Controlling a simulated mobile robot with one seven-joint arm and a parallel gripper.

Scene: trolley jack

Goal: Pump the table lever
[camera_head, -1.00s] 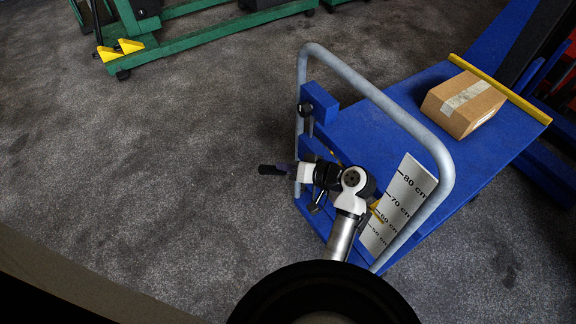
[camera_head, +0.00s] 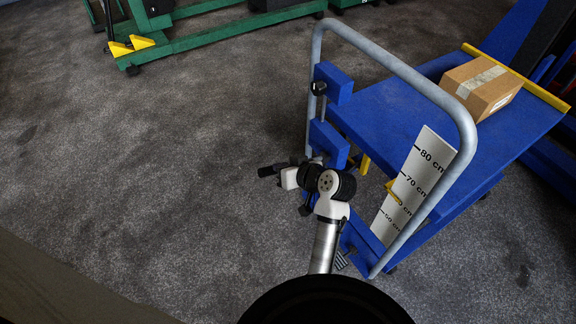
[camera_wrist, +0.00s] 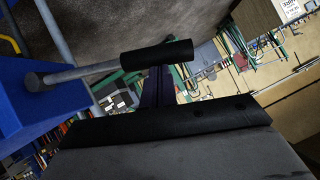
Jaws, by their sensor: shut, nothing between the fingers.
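The lift table (camera_head: 385,110) is a blue trolley with a grey tubular push frame. In the wrist view a lever, a grey rod with a black grip (camera_wrist: 157,55), sticks out from a blue block at the left. In the head view a black knob (camera_head: 318,88) shows at the upper blue block; I cannot tell if it is this grip. My gripper (camera_head: 265,171) is shut and empty, left of the push frame in the head view. In the wrist view the dark fingers (camera_wrist: 156,88) point toward the grip and overlap its lower edge; contact cannot be told.
A cardboard box (camera_head: 482,86) lies on the table top by a yellow edge bar. A white height scale (camera_head: 415,180) stands inside the frame. A small striped pedal (camera_head: 343,259) sits low by the frame. A green machine (camera_head: 200,38) stands behind. Grey floor at left is clear.

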